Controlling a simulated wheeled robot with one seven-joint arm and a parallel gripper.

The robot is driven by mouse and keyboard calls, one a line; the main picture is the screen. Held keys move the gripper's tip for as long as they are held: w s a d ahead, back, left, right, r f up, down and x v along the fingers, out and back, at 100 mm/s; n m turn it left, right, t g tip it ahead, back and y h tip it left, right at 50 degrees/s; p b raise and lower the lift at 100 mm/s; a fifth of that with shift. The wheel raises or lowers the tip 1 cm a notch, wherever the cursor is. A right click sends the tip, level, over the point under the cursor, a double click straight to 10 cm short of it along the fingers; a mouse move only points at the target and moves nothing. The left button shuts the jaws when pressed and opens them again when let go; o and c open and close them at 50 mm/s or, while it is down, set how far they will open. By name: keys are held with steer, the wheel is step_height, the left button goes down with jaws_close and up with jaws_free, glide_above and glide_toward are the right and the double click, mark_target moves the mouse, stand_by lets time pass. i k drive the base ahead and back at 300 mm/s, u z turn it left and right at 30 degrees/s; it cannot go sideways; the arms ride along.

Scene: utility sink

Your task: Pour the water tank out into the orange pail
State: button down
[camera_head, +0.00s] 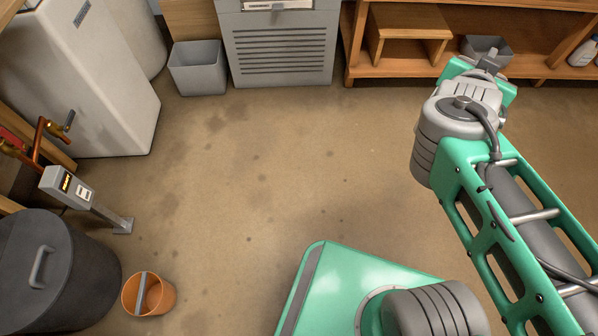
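The orange pail (160,301) stands upright on the floor at the lower left, with a grey handle across its open top. I cannot tell for certain which thing is the water tank. An open grey rectangular container (197,70) stands on the floor left of the louvered grey unit (280,48). Another grey open container (497,48) shows at the upper right, just beyond my gripper (487,62). My gripper is at the far end of my green arm, by the wooden shelf and far from the pail. Its fingers are too small and hidden to read, and contact with that container is unclear.
A dark lidded bin (40,270) stands close left of the pail. A grey post device (80,195) and copper pipes (40,140) are behind it. A large pale appliance (85,80) is at the upper left. The wooden shelf (415,72) lines the back right. The middle floor is clear.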

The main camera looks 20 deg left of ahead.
mark_target(151, 296)
steer(key=i, duration=0.85)
steer(key=u, duration=5.75)
